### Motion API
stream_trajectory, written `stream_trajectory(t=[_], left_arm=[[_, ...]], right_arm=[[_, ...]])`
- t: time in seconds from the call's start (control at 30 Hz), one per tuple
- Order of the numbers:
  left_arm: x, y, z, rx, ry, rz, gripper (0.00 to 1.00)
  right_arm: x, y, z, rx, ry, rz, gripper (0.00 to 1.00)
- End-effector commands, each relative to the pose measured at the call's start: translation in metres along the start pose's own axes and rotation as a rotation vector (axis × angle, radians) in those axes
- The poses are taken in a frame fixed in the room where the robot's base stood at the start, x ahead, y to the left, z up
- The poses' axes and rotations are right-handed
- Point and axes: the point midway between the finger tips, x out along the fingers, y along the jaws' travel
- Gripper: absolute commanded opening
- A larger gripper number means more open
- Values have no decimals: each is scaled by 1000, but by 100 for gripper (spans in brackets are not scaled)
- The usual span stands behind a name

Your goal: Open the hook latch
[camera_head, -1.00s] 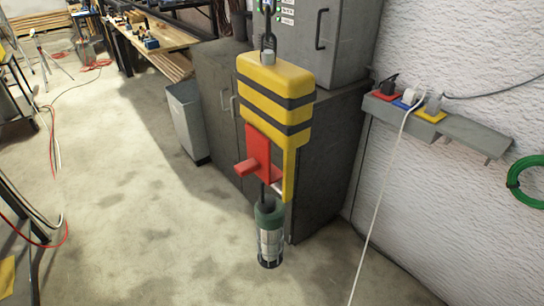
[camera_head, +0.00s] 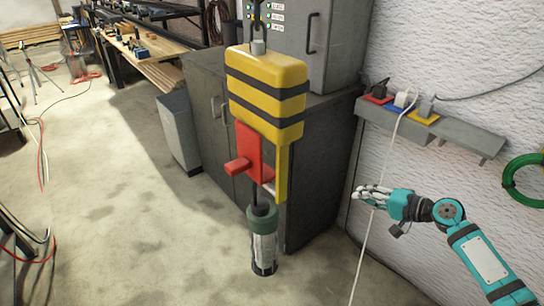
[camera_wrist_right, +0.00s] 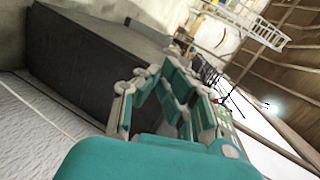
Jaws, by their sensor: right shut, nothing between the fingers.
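The yellow hook block (camera_head: 265,85) with black stripes hangs from a chain (camera_head: 257,27). Below it is a red latch plate (camera_head: 249,152) with a red lever (camera_head: 238,165) sticking out to the left. A yellow arm (camera_head: 282,176) runs down on its right side. A green and clear cylinder (camera_head: 262,238) hangs under the latch. My right gripper (camera_head: 357,193) is shut and empty, to the right of the latch and apart from it. Its fingers (camera_wrist_right: 160,74) also show in the right wrist view, where the latch is not seen. My left gripper is not in view.
A grey cabinet (camera_head: 322,165) stands behind the hook block. A grey wall shelf (camera_head: 445,133) holds plugs, and a white cable (camera_head: 377,205) hangs from it close to my right gripper. A grey bin (camera_head: 180,132) stands left. The floor in front is clear.

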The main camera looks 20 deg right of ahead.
Motion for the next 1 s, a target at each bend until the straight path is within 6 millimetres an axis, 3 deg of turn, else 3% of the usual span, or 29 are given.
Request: stream_trajectory(t=[0.03, 0.1, 0.2, 0.3, 0.4, 0.5, 1.0], left_arm=[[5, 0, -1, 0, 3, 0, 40], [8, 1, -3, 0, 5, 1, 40], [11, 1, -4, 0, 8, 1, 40], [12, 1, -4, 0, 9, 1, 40], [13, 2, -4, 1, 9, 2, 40], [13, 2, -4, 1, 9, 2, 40], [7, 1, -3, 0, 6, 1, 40]], right_arm=[[-10, -57, 12, -3, -74, -91, 0], [-30, -126, 39, 7, -194, -200, 0], [-60, -196, 85, 10, -368, -299, 0], [-87, -237, 124, 4, -509, -347, 0], [-105, -258, 149, 2, -596, -367, 0], [-112, -265, 159, 1, -633, -373, 0], [-104, -272, 166, 3, -635, -374, 0]])
